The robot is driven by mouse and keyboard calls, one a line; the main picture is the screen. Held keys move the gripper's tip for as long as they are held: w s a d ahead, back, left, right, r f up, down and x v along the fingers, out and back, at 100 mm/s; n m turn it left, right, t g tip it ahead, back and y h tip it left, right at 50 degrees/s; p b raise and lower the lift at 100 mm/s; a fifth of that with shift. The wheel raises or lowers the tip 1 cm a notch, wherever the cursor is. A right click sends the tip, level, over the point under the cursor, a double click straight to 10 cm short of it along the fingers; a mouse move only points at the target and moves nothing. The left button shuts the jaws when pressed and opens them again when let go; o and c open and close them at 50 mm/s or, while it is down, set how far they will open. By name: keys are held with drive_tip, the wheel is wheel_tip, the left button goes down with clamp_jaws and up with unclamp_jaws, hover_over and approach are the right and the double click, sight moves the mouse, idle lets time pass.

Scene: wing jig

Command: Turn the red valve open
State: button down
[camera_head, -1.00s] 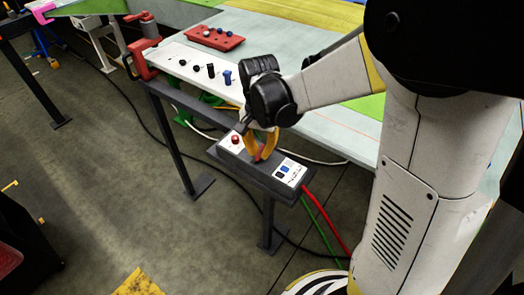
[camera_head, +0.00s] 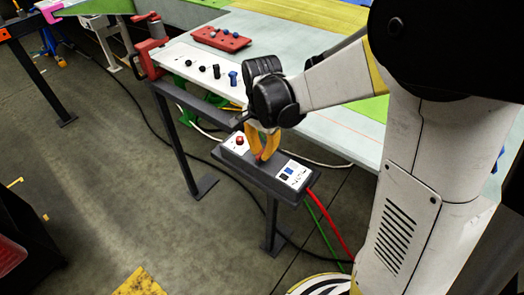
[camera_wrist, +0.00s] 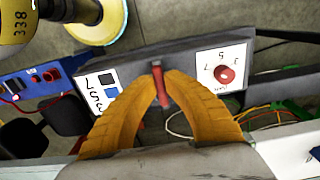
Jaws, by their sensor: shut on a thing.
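The red valve (camera_wrist: 161,88) is a narrow red handle on the dark grey control box (camera_head: 266,178), between its two white panels. In the wrist view my gripper (camera_wrist: 163,80) has its two orange fingers closed on the handle from both sides. The handle stands roughly upright in that view, tilted slightly. In the head view my gripper (camera_head: 262,156) comes down onto the box from above, and its fingers hide most of the valve.
A red round knob (camera_head: 239,141) sits on the box's left panel, and blue and black switches (camera_head: 290,171) sit on the right panel. The workbench (camera_head: 330,125) edge is close behind. Red and green cables (camera_head: 332,226) hang from the box. A red clamp (camera_head: 151,58) stands at the bench corner.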

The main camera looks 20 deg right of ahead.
drive_tip(key=c, duration=1.5)
unclamp_jaws()
drive_tip(key=shift+o, duration=0.2)
drive_tip(key=shift+r, duration=0.1)
wheel_tip(320, 180, up, 12)
drive_tip(key=n+t+b, duration=0.3)
drive_tip(key=n+t, duration=0.1)
drive_tip(key=n, duration=0.1)
approach(262, 152)
drive_tip(key=s+d+r, duration=0.2)
drive_tip(key=s, duration=0.2)
drive_tip(key=s+d+f+n+t+b, duration=0.1)
drive_tip(key=s+f+n+t, duration=0.2)
drive_tip(key=s+f+n, duration=0.1)
drive_tip(key=shift+s+n+b, duration=0.4)
drive_tip(key=shift+s+n, duration=0.45)
drive_tip(key=shift+n, duration=0.15)
